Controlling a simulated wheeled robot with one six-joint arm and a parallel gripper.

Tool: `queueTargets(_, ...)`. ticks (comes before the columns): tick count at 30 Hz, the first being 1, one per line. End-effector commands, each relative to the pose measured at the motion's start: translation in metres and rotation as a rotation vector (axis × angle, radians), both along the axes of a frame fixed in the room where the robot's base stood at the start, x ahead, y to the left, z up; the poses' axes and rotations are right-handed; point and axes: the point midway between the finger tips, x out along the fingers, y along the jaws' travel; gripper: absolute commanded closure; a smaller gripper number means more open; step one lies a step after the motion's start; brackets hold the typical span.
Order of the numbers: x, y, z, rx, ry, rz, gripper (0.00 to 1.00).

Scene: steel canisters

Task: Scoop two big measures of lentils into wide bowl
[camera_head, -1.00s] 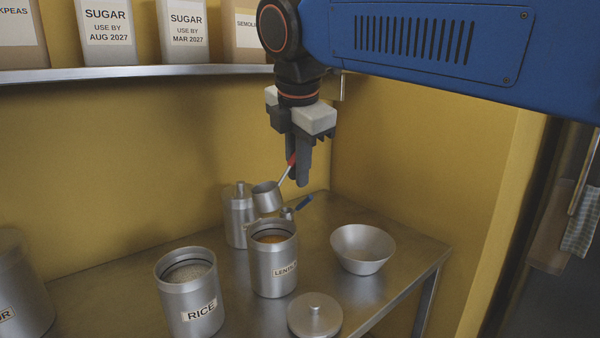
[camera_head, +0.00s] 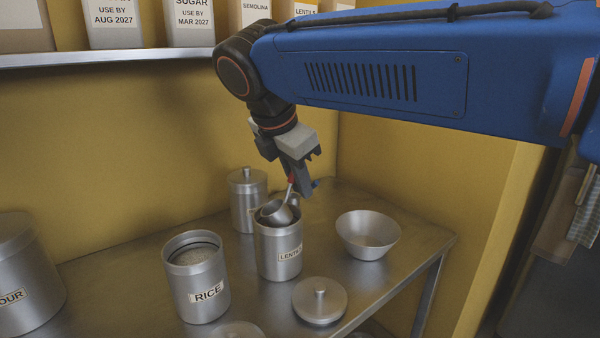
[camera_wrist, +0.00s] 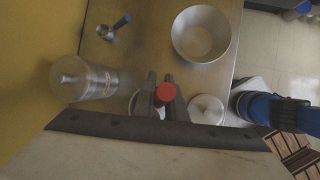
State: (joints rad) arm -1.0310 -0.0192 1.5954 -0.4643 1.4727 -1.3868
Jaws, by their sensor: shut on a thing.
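My gripper (camera_head: 299,181) is shut on the red-handled scoop (camera_head: 277,212). The scoop's steel cup is tilted in the mouth of the lentils canister (camera_head: 280,255); whether it holds lentils cannot be seen. In the wrist view the red handle end (camera_wrist: 165,92) shows between my fingers, and the canister is mostly hidden below them. The wide bowl (camera_head: 367,235) stands on the table to the right of the canister, and it looks empty in the wrist view (camera_wrist: 201,34).
An open rice canister (camera_head: 196,280) stands left of the lentils. A closed canister (camera_head: 248,203) stands behind. A loose lid (camera_head: 320,300) lies in front of the bowl. A smaller blue-handled scoop (camera_wrist: 114,28) lies on the table (camera_wrist: 150,50). A shelf (camera_head: 110,57) with packets hangs above.

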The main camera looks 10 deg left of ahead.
Motion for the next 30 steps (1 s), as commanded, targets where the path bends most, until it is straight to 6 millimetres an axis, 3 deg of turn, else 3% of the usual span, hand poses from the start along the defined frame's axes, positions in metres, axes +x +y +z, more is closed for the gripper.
queueTargets(30, 0.000, 0.000, -0.069, 0.000, 0.002, 0.001, 1.00)
